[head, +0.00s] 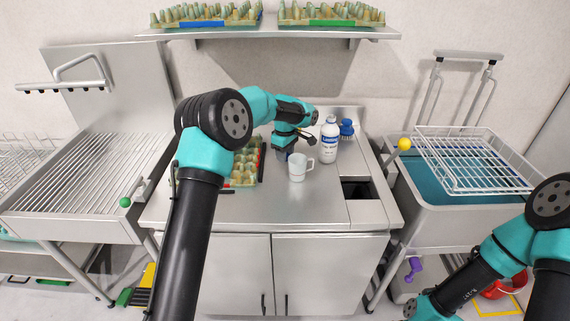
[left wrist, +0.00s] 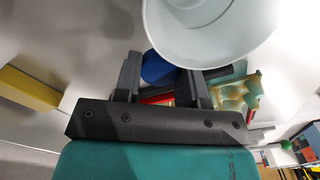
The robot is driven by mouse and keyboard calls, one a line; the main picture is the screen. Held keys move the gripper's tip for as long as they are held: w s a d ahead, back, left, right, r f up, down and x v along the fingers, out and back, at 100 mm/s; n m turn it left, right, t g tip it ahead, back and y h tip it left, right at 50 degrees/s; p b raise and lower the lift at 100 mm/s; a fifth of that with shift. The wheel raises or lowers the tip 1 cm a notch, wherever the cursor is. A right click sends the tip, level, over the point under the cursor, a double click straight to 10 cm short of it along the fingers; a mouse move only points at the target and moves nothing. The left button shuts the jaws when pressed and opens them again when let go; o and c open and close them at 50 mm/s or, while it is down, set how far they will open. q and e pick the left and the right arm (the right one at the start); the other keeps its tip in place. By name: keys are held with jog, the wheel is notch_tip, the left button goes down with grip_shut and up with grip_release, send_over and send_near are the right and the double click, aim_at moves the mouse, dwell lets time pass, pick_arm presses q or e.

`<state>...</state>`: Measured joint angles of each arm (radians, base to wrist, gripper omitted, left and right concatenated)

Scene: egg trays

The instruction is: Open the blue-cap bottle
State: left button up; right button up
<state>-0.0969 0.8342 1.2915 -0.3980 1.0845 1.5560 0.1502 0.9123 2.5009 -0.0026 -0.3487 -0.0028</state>
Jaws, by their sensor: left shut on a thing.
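The white bottle (head: 329,144) with a blue label stands upright on the steel counter; its narrow top looks white, with no blue cap visible on it. A blue bottle (head: 347,129) stands just behind it to the right. My left gripper (head: 284,152) is low over the counter, left of the white bottle and behind the white mug (head: 298,169). In the left wrist view, its fingers (left wrist: 161,74) are shut on a round blue thing (left wrist: 156,68) that looks like a cap. The mug (left wrist: 205,30) shows close by there. My right gripper is out of view.
An egg tray (head: 243,179) lies on the counter left of the mug. A dark square opening (head: 356,190) is at the counter's front right. More egg trays (head: 332,14) sit on the shelf above. A wire basket (head: 478,160) is over the right-hand sink.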

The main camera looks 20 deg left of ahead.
aim_at(285, 168)
pick_arm(q)
jog(key=shift+f, duration=2.2)
jog(key=shift+f, duration=0.2)
jog(key=o, duration=1)
jog(key=shift+r, duration=0.15)
notch_tip(285, 168, up, 12)
jog(key=shift+r, duration=0.1)
